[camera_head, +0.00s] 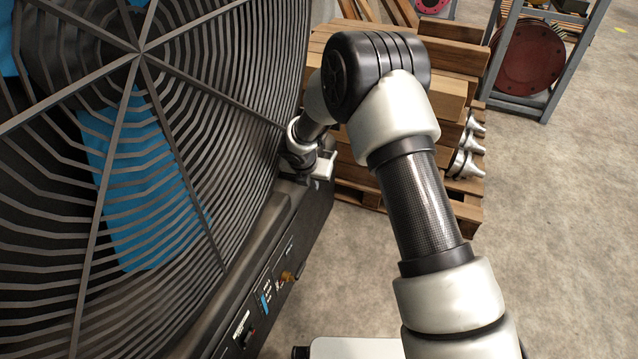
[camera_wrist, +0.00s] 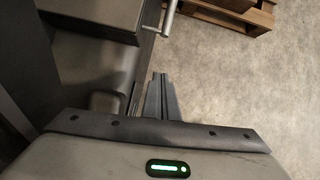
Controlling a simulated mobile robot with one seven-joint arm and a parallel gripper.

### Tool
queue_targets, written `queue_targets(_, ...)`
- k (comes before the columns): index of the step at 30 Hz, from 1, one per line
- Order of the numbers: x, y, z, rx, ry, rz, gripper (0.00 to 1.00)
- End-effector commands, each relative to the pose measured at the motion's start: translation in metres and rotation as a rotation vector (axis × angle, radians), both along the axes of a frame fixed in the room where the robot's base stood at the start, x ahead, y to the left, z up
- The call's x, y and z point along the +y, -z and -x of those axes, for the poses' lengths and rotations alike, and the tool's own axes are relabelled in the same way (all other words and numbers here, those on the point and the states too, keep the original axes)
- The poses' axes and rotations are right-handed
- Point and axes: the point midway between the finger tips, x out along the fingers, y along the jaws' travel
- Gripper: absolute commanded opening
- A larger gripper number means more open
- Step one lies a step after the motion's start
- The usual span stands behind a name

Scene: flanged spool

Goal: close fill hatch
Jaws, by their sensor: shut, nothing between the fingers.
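My gripper (camera_wrist: 162,98) points away from the wrist camera with its two fingers together and nothing between them. In the head view my gripper (camera_head: 322,168) is at the far end of the dark fan housing (camera_head: 308,225), close to its side. In the wrist view a dark box-like part (camera_wrist: 90,18) stands at the upper left, with a flat edge panel beside it. A metal bar handle (camera_wrist: 169,18) sticks out there, ahead of the fingertips and apart from them. I cannot tell for certain which part is the fill hatch, or how far open it is.
A large round fan grille (camera_head: 140,150) fills the left of the head view. Stacked timber on a pallet (camera_head: 455,75) stands behind my arm, with metal fittings (camera_head: 468,145) at its side. A rack (camera_head: 545,60) stands at the upper right. The concrete floor at right is clear.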

Motion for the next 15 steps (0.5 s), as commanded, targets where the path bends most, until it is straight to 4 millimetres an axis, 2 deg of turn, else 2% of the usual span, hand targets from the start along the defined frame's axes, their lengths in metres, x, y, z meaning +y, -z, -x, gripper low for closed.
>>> queue_targets(1,-0.002,0.015,-0.005,0.002,0.001,0.0,0.0)
queue_targets(8,-0.007,0.056,-0.025,0.001,0.002,0.0,0.0)
queue_targets(9,-0.009,0.049,-0.035,-0.005,0.006,-0.004,0.0)
queue_targets(15,-0.014,0.044,-0.056,-0.002,0.004,-0.003,0.0)
